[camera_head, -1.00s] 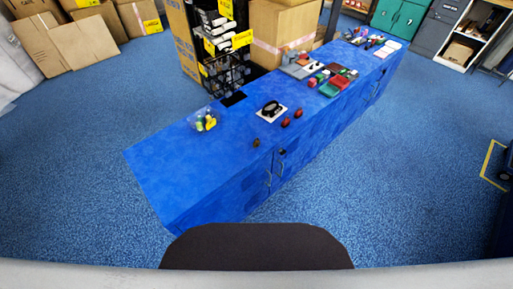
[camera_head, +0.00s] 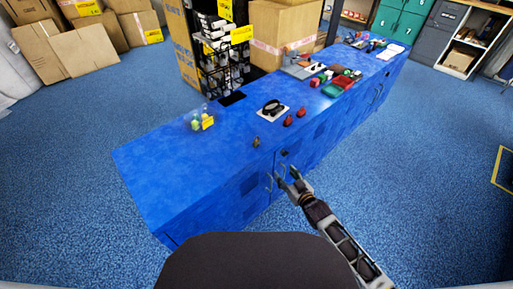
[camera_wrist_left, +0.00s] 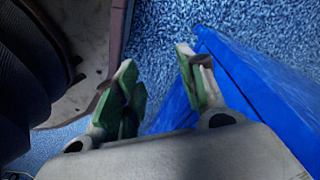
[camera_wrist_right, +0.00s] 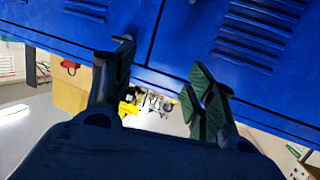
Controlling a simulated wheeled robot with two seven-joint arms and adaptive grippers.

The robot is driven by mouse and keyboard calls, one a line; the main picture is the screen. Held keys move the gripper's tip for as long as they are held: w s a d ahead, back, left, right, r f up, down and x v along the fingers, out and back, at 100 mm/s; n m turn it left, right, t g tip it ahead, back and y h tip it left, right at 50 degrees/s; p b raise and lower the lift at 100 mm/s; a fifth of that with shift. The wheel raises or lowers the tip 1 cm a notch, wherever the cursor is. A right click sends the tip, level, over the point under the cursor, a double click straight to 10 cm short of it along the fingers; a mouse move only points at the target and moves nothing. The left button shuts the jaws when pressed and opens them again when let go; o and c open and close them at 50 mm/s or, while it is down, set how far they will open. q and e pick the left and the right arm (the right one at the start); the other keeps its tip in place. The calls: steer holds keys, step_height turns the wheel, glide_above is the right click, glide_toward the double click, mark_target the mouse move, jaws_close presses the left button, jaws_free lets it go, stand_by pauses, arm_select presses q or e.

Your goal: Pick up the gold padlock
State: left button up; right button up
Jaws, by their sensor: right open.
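A small dull, brownish-gold thing (camera_head: 256,142), which looks like the padlock, sits on the blue counter (camera_head: 180,170) near its front edge in the head view. It is too small to make out its details. My right gripper (camera_head: 292,182) is in front of the counter's cabinet face, to the right of this thing and apart from it. In the right wrist view the gripper (camera_wrist_right: 165,80) is open and empty before the blue cabinet front. My left gripper (camera_wrist_left: 158,75) shows only in its wrist view, open and empty, near a blue cabinet side. No padlock shows in either wrist view.
Two red things (camera_head: 294,117) and a white pad with a black loop (camera_head: 272,110) lie behind and right of it. A clear bin (camera_head: 201,121) stands left. A black rack (camera_head: 222,60) is behind. Cabinet handles (camera_head: 268,182) stick out. The counter's left part is bare.

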arm_select(q)
steer(key=w+b, duration=0.3)
steer(key=shift+d+f, duration=0.15)
steer(key=shift+d, duration=0.1)
arm_select(e)
steer(key=a+r+n+t+y, duration=0.1)
steer(key=a+r+y, duration=0.2)
steer(key=r, duration=0.7)
steer(key=shift+a+t, duration=0.3)
steer(key=shift+a, duration=0.75)
steer(key=shift+w+a+r, duration=0.1)
steer(key=shift+w, duration=0.1)
steer(key=b, duration=0.1)
glide_toward(257, 140)
steer(key=shift+w+a+r, duration=0.9)
steer(key=shift+w+a, duration=0.25)
steer(key=shift+w, duration=0.5)
arm_select(q)
steer(key=r, duration=0.1)
steer(key=w+d+r, duration=0.1)
steer(key=r, duration=0.1)
steer(key=shift+w+d, duration=0.2)
steer(key=shift+d, duration=0.05)
arm_select(e)
steer(key=shift+w+a, duration=0.1)
steer(key=shift+w, duration=0.1)
